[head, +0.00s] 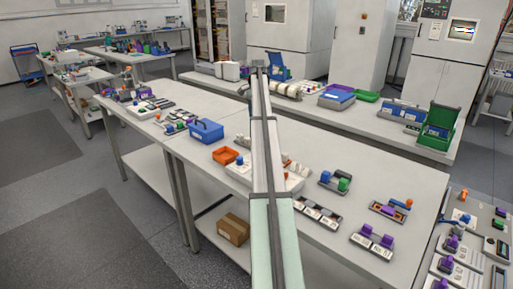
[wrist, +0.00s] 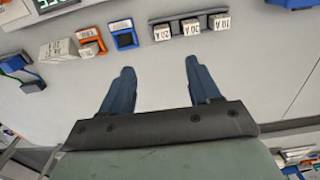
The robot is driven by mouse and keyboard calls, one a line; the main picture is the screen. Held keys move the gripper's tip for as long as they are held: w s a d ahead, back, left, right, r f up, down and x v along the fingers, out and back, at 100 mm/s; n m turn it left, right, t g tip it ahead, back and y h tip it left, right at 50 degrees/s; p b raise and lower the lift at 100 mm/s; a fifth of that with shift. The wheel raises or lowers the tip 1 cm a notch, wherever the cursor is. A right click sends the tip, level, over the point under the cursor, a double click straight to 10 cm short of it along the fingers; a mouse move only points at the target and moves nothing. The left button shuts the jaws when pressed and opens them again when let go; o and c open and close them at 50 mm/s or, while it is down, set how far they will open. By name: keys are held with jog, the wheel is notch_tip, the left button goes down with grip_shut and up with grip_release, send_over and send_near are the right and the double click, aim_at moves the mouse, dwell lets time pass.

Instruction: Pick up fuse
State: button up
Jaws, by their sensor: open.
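Several fuses stand in a row in a grey holder (wrist: 205,15) at the top of the wrist view. They are small white blocks labelled 20 A (wrist: 162,33), 30 A (wrist: 190,27) and 10 A (wrist: 221,22). My gripper (wrist: 160,67) is open and empty, with its two blue fingers apart over bare table. The fuses lie ahead of the fingertips, with a gap between. In the head view my arm covers part of the bench, and I cannot tell which small white parts there are these fuses.
Left of the fuses are an orange-framed block (wrist: 88,42) and a blue-framed one (wrist: 122,34). A blue clip-like part (wrist: 22,72) lies at the left edge. The white bench (head: 395,183) also carries a blue box (head: 206,131) and an orange tray (head: 225,155).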

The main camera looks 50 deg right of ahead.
notch_tip(320, 180, down, 8)
jog(key=shift+r, duration=0.2)
jog(key=shift+w+d+f, duration=0.1)
jog(key=shift+w+f, duration=0.05)
jog(key=shift+f, duration=1.35)
jog(key=shift+w+f, duration=0.1)
jog(key=shift+f, duration=1.35)
jog(key=shift+c, duration=0.2)
jog(key=c, duration=1.1)
jog(key=shift+r, duration=0.1)
